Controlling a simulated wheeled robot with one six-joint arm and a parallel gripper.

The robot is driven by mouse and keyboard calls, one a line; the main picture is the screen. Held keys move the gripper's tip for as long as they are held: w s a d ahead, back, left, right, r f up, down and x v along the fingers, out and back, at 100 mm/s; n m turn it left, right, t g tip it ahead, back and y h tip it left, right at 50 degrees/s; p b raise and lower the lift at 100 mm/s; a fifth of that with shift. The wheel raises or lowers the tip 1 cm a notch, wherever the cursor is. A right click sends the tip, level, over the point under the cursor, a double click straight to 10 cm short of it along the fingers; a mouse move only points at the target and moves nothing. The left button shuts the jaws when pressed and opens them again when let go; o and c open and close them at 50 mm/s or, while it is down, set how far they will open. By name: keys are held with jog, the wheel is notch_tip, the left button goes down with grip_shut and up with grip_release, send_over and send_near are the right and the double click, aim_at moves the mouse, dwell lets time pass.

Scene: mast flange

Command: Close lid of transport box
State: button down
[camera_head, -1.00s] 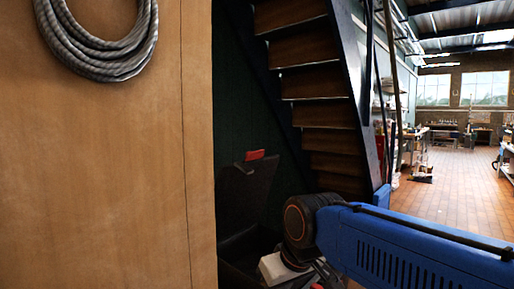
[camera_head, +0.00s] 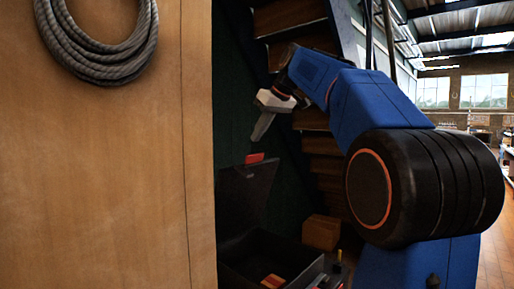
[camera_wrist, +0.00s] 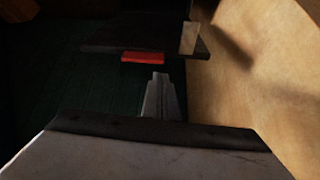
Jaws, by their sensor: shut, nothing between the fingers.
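The dark transport box (camera_head: 290,246) stands low behind the wooden panel, with its lid (camera_head: 247,190) raised upright at its left-rear side. A red latch (camera_head: 254,158) sits on the lid's top edge. My gripper (camera_head: 258,137) is shut and empty, pointing down above the lid, apart from it in the head view. In the wrist view my gripper's fingertips (camera_wrist: 160,76) show just beside the red latch (camera_wrist: 142,57) and the dark lid (camera_wrist: 135,36); I cannot tell the exact gap. The panel hides the box's left part.
A wooden panel (camera_head: 110,180) with a coiled rope (camera_head: 100,55) fills the left. Stairs (camera_head: 318,155) rise behind the box. A brown block (camera_head: 321,232) stands at the box's far right. Orange-brown items (camera_head: 273,281) lie inside the box.

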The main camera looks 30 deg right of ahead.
aim_at(258, 154)
jog(key=w+d+r+n, duration=0.1)
jog(key=w+d+r, duration=0.3)
jog(key=shift+w+a+f, duration=0.25)
jog(key=shift+w+f, duration=0.1)
jog(key=shift+f, duration=1.2)
jog(key=shift+w+a+f, duration=0.2)
jog(key=shift+w+f, duration=0.15)
jog(key=shift+f, duration=1.2)
jog(key=shift+w+a+f, duration=0.25)
jog(key=shift+w+f, duration=0.1)
jog(key=shift+f, duration=1.2)
jog(key=shift+s+d+t, duration=0.1)
jog(key=shift+t, duration=0.2)
